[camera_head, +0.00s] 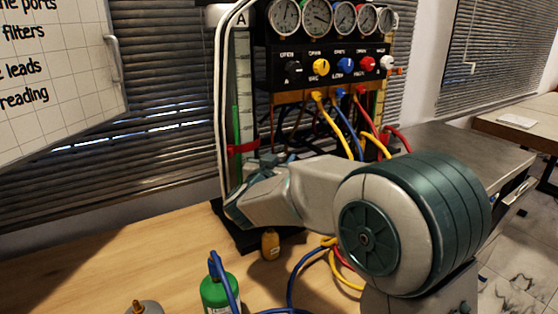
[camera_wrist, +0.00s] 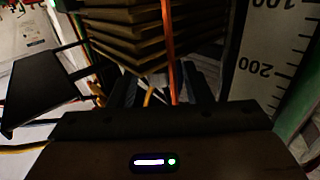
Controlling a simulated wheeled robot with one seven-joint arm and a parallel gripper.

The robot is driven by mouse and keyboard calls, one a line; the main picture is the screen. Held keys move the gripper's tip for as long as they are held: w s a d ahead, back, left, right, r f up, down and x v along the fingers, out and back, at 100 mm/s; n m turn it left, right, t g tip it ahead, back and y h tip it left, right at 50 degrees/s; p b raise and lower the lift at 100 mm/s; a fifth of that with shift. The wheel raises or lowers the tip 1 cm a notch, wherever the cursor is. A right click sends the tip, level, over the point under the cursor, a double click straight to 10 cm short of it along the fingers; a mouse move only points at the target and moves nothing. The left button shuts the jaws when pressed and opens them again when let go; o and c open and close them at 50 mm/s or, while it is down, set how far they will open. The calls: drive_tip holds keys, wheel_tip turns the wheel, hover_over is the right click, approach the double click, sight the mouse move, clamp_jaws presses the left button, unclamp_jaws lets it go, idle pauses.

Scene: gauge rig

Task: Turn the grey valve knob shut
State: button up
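The grey valve knob (camera_head: 387,63), pale grey to white, is at the right end of the black valve panel (camera_head: 308,52) in the head view. Its exact turn angle is too small to tell. Black, yellow, blue and red knobs sit to its left. My gripper is low and left of the knob, mostly hidden by my arm in the head view. In the wrist view my gripper (camera_wrist: 160,88) shows two dark fingers apart, with no object clearly held. An orange hose passes behind the gap. The grey knob cannot be made out in the wrist view.
Several gauges (camera_head: 317,16) stand above the panel. Yellow, blue and red hoses (camera_head: 350,125) hang below it. A scale column (camera_head: 243,90) stands at left, also in the wrist view (camera_wrist: 265,60). A green cylinder (camera_head: 219,294) stands on the wooden bench (camera_head: 120,260).

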drive_tip(key=v, duration=0.7)
drive_tip(key=shift+s, duration=0.25)
drive_tip(key=shift+c, duration=0.2)
